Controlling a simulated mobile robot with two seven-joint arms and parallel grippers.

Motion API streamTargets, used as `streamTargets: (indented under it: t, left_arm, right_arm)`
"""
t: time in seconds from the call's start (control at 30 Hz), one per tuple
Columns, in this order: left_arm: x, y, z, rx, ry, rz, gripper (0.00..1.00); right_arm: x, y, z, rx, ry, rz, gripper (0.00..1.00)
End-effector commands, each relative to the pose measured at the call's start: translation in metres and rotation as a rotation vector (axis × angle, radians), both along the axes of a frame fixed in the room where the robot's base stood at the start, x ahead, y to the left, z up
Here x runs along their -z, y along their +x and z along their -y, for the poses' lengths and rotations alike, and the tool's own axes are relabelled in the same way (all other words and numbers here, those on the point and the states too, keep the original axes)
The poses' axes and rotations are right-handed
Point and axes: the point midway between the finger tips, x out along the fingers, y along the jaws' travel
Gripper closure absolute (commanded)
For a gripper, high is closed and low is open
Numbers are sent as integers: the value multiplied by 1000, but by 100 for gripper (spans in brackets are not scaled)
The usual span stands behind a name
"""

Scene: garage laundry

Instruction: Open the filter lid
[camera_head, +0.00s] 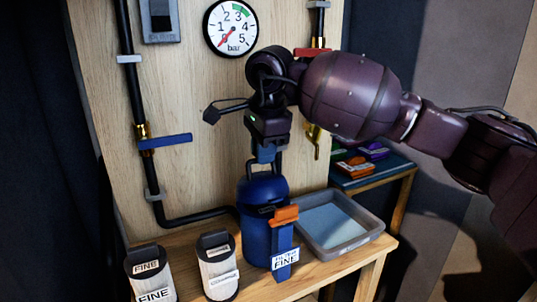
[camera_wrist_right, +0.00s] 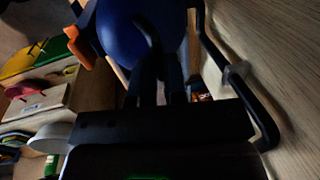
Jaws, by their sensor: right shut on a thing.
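The blue filter housing (camera_head: 256,232) stands on the wooden bench with its rounded blue lid (camera_head: 262,188) on top. The lid appears seated on the body. An orange latch (camera_head: 285,214) sits at its front, above a blue plate labelled FINE. My right gripper (camera_head: 266,158) points down from above and is shut on the black lid handle at the top of the lid. In the right wrist view the blue lid (camera_wrist_right: 122,30) shows beyond the fingers (camera_wrist_right: 158,88), with the curved black handle (camera_wrist_right: 148,38) at them. The fingers hide part of the handle. My left gripper is out of view.
Two filter cartridges (camera_head: 217,267) stand left of the housing, and a grey tray (camera_head: 338,222) lies right of it. Behind are a wooden panel with a pressure gauge (camera_head: 231,27), black pipe and a blue-handled valve (camera_head: 165,142). A side table (camera_head: 375,172) stands at right.

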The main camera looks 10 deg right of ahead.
Motion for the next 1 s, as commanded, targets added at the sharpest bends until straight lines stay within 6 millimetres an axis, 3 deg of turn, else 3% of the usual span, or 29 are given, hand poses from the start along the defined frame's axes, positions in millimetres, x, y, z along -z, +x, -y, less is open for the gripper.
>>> streamTargets:
  t: [0.1, 0.5, 1.0]
  left_arm:
    - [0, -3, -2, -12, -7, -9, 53]
    - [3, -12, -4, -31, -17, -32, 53]
    - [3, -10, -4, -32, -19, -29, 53]
  right_arm:
    - [-9, 10, -4, 2, 1, 6, 100]
    - [-9, 38, -12, 2, -1, 0, 100]
    - [-7, 45, -13, 2, -2, -4, 100]
